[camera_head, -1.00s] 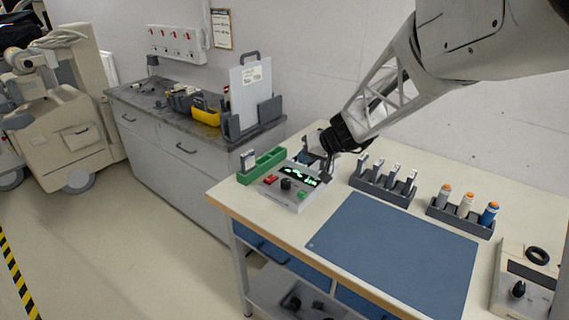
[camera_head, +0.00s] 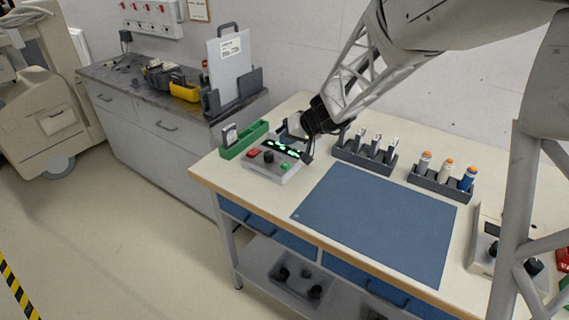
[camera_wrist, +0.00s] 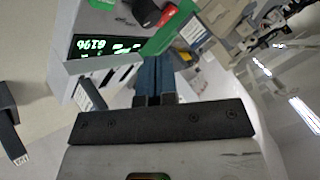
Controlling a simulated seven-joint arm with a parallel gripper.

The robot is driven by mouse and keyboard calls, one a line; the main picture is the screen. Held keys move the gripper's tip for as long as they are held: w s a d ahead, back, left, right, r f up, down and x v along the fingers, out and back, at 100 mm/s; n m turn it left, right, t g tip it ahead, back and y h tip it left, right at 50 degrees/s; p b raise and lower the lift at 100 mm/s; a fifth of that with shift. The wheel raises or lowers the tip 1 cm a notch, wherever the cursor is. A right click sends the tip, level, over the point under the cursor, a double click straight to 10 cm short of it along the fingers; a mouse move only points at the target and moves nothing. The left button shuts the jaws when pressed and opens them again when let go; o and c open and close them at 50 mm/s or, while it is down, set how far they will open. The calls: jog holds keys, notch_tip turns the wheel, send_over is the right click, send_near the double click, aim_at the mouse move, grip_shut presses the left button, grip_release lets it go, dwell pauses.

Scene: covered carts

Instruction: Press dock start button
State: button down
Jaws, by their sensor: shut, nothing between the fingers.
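The dock is a grey box (camera_head: 262,170) on the left part of the bench, with a lit green display (camera_head: 283,148). Its sloped face has a red button (camera_head: 253,153), a black knob (camera_head: 268,157) and a green button (camera_head: 285,167). My gripper (camera_head: 307,159) is at the dock's right side, pointing down near the display end; I cannot tell if it touches. In the wrist view, my gripper's closed, empty fingers (camera_wrist: 154,62) point towards the dock's display (camera_wrist: 100,44), black knob (camera_wrist: 147,12) and red button (camera_wrist: 168,14). The green button is not clear there.
A green holder (camera_head: 245,140) with a small device stands left of the dock. A dark rack (camera_head: 364,160) and a bottle rack (camera_head: 440,187) stand to the right. The blue mat (camera_head: 380,225) is clear. Another instrument (camera_head: 487,240) stands at the right edge.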

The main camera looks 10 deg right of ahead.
aim_at(287, 164)
jog(key=shift+f, duration=2.75)
jog(key=shift+f, duration=0.2)
jog(key=shift+f, duration=0.2)
jog(key=shift+f, duration=0.4)
dwell(0.9)
jog(key=shift+r, duration=0.1)
dwell(0.4)
jog(key=shift+r, duration=0.7)
jog(key=shift+r, duration=0.15)
jog(key=shift+r, duration=2.35)
jog(key=shift+r, duration=0.1)
